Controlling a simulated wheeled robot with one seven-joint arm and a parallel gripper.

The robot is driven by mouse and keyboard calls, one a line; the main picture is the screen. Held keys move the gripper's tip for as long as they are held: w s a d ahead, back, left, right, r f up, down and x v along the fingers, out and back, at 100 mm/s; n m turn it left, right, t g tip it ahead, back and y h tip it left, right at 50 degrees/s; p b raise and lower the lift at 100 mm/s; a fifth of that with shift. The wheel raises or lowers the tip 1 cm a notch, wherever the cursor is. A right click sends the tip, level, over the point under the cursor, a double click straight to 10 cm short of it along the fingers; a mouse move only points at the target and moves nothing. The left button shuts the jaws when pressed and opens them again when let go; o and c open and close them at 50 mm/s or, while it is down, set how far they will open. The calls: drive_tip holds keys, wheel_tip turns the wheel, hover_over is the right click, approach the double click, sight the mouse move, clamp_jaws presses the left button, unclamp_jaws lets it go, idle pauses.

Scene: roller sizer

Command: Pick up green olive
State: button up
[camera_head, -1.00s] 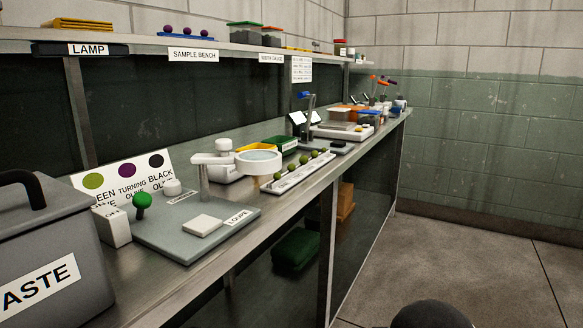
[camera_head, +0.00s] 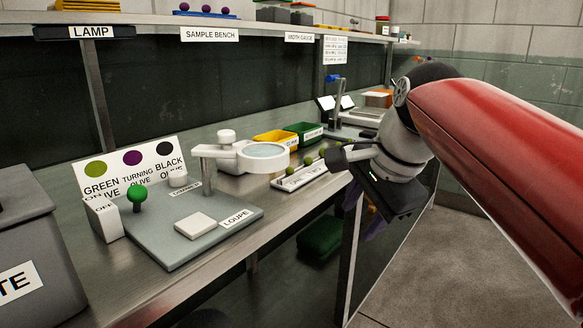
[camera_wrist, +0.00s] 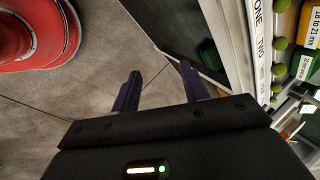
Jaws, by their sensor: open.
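Several green olives sit in a row on a white labelled strip on the bench; one olive (camera_head: 307,161) shows left of my arm, and the strip's right end is hidden by my arm. In the wrist view, olives (camera_wrist: 279,70) line the right side beside the strip (camera_wrist: 259,45). My gripper (camera_wrist: 160,74) is open and empty, its dark purple fingers apart over the floor in front of the bench edge. In the head view, my gripper (camera_head: 364,208) hangs right of the strip, apart from the olives.
A loupe (camera_head: 262,157) on a grey base stands left of the strip. Yellow (camera_head: 274,138) and green (camera_head: 305,132) trays lie behind it. A colour card (camera_head: 128,168) and a grey waste bin (camera_head: 30,250) are at left. A shelf runs above.

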drive_tip(key=w+a+r+m+g+y+p, duration=0.1)
drive_tip(key=w+a+r+m, duration=0.3)
drive_tip(key=w+r+m, duration=0.35)
drive_tip(key=m+g, duration=0.1)
drive_tip(key=m, duration=0.4)
approach(291, 168)
drive_tip(key=f, duration=0.2)
drive_tip(key=shift+w+a+p+x, duration=0.1)
drive_tip(key=shift+w+p+x, duration=0.05)
drive_tip(key=shift+x, duration=1.4)
drive_tip(key=shift+w+a+p+x, duration=0.1)
drive_tip(key=shift+w+p+x, duration=0.05)
drive_tip(key=shift+x, duration=1.4)
drive_tip(key=shift+r, duration=0.1)
drive_tip(key=shift+c, duration=0.3)
drive_tip(key=c, duration=0.7)
